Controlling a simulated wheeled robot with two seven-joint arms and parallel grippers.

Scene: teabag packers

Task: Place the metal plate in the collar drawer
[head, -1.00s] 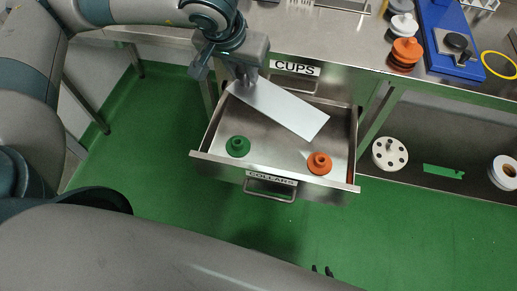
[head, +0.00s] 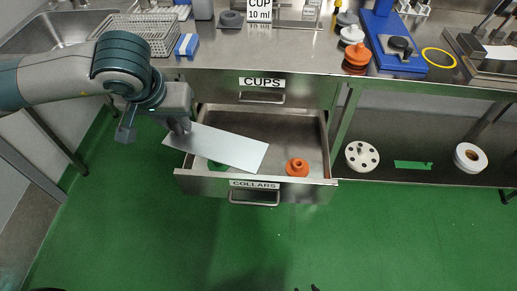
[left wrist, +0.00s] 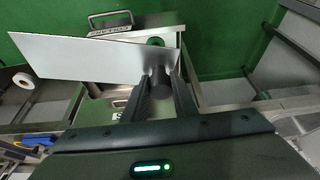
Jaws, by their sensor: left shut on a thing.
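The metal plate (head: 222,147) is a flat, light grey rectangle. It is held tilted above the open collar drawer (head: 312,125), which carries the label COLLARS. My left gripper (head: 181,128) is shut on the plate's left end, over the drawer's left side. In the left wrist view the plate (left wrist: 85,56) extends left from the fingertips (left wrist: 158,75). In the drawer an orange collar (head: 297,167) lies in the open at the right. A green collar (head: 216,165) is mostly hidden under the plate. My right gripper is out of view.
The closed CUPS drawer (head: 262,97) is just above, under the steel counter (head: 270,58). On the counter are a wire basket (head: 140,32), orange collars (head: 357,58) and a blue scale (head: 400,58). A lower shelf at right holds a white holed disc (head: 362,156). The green floor in front is clear.

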